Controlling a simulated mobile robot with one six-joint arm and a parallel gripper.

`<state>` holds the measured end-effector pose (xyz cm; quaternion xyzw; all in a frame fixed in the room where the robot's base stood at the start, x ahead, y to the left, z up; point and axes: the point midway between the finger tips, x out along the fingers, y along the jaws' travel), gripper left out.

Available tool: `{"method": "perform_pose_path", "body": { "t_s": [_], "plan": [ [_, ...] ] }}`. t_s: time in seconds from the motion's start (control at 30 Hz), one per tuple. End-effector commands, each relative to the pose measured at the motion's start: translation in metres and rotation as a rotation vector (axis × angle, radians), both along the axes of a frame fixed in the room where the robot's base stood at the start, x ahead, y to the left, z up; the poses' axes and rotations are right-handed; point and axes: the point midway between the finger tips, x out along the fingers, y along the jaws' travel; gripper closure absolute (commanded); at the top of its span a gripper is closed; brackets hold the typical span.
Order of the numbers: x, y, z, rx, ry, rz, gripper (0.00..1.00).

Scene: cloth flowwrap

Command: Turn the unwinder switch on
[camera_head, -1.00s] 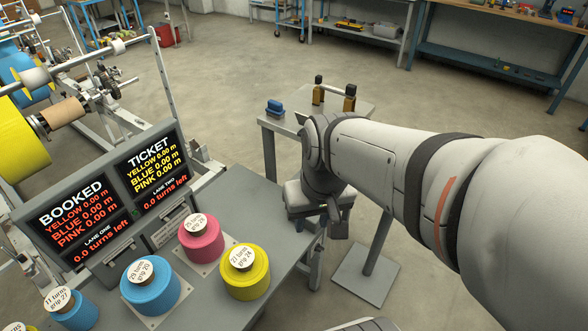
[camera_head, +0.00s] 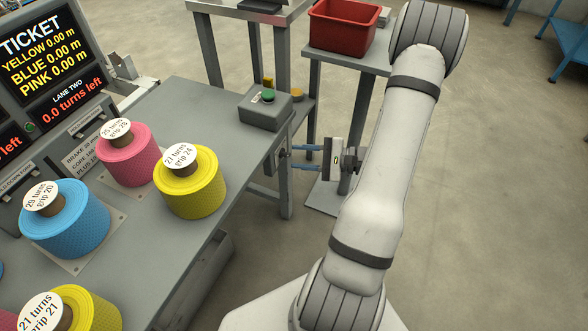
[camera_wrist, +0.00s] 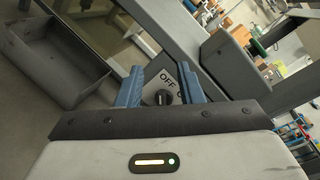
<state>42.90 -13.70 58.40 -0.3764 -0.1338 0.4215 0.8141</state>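The unwinder switch is a black rotary knob (camera_wrist: 163,97) on a pale plate marked "OFF" (camera_wrist: 168,79) in the wrist view. A second word on the plate is partly hidden by a finger. My gripper (camera_head: 291,156) is at the right edge of the grey table in the head view, with its blue fingers pointing left at the table's side. In the wrist view my gripper (camera_wrist: 160,90) is open, and the knob shows between its two fingers. I cannot tell whether either finger touches it. The knob's face is not visible in the head view.
A grey box with a green button (camera_head: 268,96) stands on the table (camera_head: 225,110) just above my gripper. Pink (camera_head: 130,158), yellow (camera_head: 190,190) and blue (camera_head: 65,222) rolls stand further left. A red bin (camera_head: 343,30) sits on a stand behind.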

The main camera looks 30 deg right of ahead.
Motion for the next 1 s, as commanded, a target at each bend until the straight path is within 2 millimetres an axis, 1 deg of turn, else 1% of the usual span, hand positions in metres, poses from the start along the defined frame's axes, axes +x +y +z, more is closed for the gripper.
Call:
{"method": "perform_pose_path", "body": {
  "t_s": [0.03, 0.1, 0.2, 0.3, 0.37, 0.47, 0.73, 0.83, 1.0],
  "plan": [
    [0.000, -0.016, -0.030, 0.035, -0.008, -0.072, 0.66],
    [0.000, -0.031, -0.046, 0.062, -0.025, -0.148, 0.66],
    [0.000, -0.046, -0.061, 0.084, -0.041, -0.219, 0.66],
    [0.003, -0.051, -0.066, 0.093, -0.048, -0.249, 0.66],
    [0.006, -0.048, -0.066, 0.095, -0.049, -0.251, 0.66],
    [0.017, -0.039, -0.066, 0.094, -0.050, -0.248, 0.66],
    [0.049, -0.013, -0.066, 0.094, -0.048, -0.248, 0.66],
    [0.057, -0.008, -0.066, 0.093, -0.048, -0.249, 0.66],
    [0.061, -0.005, -0.065, 0.094, -0.047, -0.251, 0.66]
  ]
}}
